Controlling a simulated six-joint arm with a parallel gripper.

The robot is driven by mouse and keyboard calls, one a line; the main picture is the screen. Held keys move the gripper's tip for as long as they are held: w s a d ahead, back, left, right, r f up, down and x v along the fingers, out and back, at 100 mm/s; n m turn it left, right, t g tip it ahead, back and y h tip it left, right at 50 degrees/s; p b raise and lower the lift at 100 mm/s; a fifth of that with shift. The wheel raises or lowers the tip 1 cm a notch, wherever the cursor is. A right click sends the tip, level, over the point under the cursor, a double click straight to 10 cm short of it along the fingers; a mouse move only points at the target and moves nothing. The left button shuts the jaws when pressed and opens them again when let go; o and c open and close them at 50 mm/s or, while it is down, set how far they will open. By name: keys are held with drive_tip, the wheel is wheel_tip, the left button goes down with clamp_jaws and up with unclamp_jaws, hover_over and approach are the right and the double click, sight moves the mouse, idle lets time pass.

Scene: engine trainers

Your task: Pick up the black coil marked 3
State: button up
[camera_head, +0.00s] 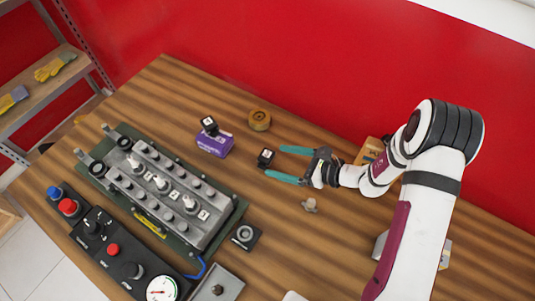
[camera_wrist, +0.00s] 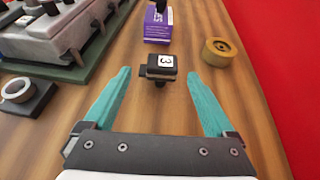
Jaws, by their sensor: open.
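The black coil marked 3 (camera_wrist: 162,68) lies on the wooden table, its white label readable in the wrist view. In the head view the black coil (camera_head: 266,157) is just left of my fingertips. My gripper (camera_head: 281,164) is open and empty, with teal fingers. In the wrist view my gripper (camera_wrist: 158,76) has its fingertips on either side of the coil's near part, with gaps on both sides. I cannot tell whether the fingertips are at the coil's height.
A purple box (camera_head: 214,143) with another black coil (camera_head: 209,126) on it stands behind the coil. A tan roll (camera_head: 259,119) sits to its right. The grey engine block (camera_head: 160,190) is at left. A small pale part (camera_head: 310,205) lies near my gripper.

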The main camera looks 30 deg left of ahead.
sight(271, 157)
drive_tip(key=x, duration=0.5)
drive_tip(key=shift+w+a+r, duration=0.1)
drive_tip(key=shift+a+r, duration=0.05)
drive_tip(key=shift+a, duration=0.05)
drive_tip(key=c, duration=1.4)
